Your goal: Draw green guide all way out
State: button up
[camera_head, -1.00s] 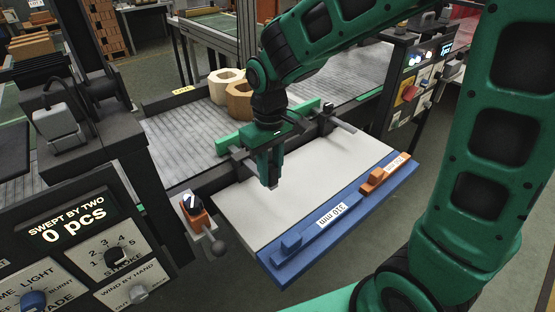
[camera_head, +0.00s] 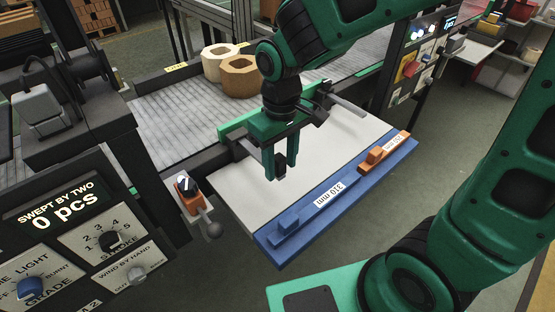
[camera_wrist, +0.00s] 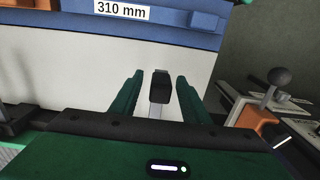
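The green guide (camera_head: 233,127) is a bar along the conveyor-side edge of a white plate (camera_head: 225,188), partly hidden behind my gripper. Grey rods in dark blocks stand at both ends of it. My gripper (camera_head: 280,164) points down over the plate. Its green fingers stand on either side of a dark knob on a pale stem, which shows clearly in the wrist view (camera_wrist: 160,88). There are gaps between the knob and both fingers there, so my gripper (camera_wrist: 159,77) is open. A blue rail (camera_head: 325,212) labelled 310 mm runs along the plate's outer edge, with an orange stop (camera_head: 377,159).
An orange lever unit with a grey ball (camera_head: 214,230) stands left of the plate. A control panel (camera_head: 75,220) reading 0 pcs is at lower left. Two hexagonal blocks (camera_head: 240,78) sit on the conveyor (camera_head: 170,125). Open floor lies beyond the blue rail.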

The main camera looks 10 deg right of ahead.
jog(key=shift+r, duration=0.1)
notch_tip(320, 180, up, 11)
jog(key=shift+w+f, duration=0.1)
jog(key=shift+f, duration=0.1)
dwell(0.4)
jog(key=s+d+f+m, duration=0.1)
jog(key=s+d+m, duration=0.15)
jog(key=d, duration=0.65)
jog(key=s+d+f+m, duration=0.1)
jog(key=d+m, duration=0.2)
jog(key=d, duration=0.6)
jog(key=s+d+f+m, duration=0.3)
jog(key=s+d+m, duration=0.3)
jog(key=s+d, duration=0.4)
jog(key=shift+s+d+f, duration=0.2)
jog(key=shift+s+d, duration=0.05)
jog(key=shift+s, duration=0.55)
